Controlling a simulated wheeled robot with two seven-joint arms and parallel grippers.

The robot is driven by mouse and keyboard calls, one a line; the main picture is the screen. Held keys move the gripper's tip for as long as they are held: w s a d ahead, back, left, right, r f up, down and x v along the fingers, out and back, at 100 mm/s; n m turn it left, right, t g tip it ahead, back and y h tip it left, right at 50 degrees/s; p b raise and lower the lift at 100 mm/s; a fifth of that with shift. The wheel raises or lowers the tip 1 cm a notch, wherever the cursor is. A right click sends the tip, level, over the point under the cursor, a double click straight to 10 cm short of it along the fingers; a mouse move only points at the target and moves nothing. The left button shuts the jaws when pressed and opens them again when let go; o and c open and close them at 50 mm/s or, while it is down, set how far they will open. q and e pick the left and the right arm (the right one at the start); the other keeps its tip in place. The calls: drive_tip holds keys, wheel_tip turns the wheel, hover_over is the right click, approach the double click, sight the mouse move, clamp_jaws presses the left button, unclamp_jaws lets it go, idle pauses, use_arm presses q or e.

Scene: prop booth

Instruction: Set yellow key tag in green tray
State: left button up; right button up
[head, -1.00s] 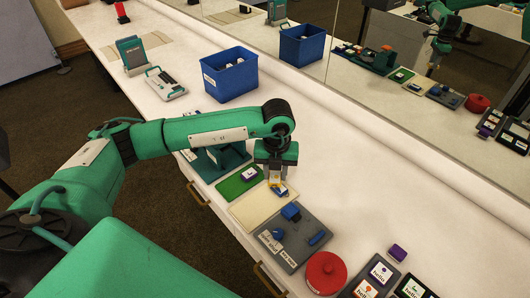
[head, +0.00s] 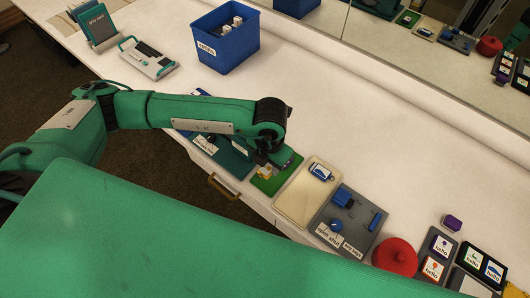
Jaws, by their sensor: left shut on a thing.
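My left gripper (head: 268,165) is shut on the yellow key tag (head: 265,171), a small yellow piece showing just below the jaws. The gripper and tag are over the green tray (head: 278,183), a small flat tray on the white counter. I cannot tell whether the tag touches the tray. The gripper and forearm hide the tray's far part. My right gripper is not in view.
A cream tray (head: 297,207) with a blue-and-white tag (head: 321,172) lies just right. Beyond it are a grey tray (head: 349,219) with blue pieces and a red round lid (head: 395,256). A blue bin (head: 228,47) stands behind. The counter behind the trays is clear.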

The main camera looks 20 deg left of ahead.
use_arm(q)
drive_tip(key=shift+d+f+b, duration=0.2)
drive_tip(key=shift+f+b, duration=0.1)
drive_tip(key=shift+f, duration=0.25)
drive_tip(key=shift+a+f+b, duration=0.1)
drive_tip(key=shift+f+b, duration=0.25)
drive_tip(key=shift+f, duration=0.4)
drive_tip(key=shift+f+b, duration=0.45)
drive_tip(key=shift+f, duration=0.8)
drive_tip(key=shift+f+b, duration=0.35)
drive_tip(key=shift+b, duration=0.25)
drive_tip(key=o, duration=1.1)
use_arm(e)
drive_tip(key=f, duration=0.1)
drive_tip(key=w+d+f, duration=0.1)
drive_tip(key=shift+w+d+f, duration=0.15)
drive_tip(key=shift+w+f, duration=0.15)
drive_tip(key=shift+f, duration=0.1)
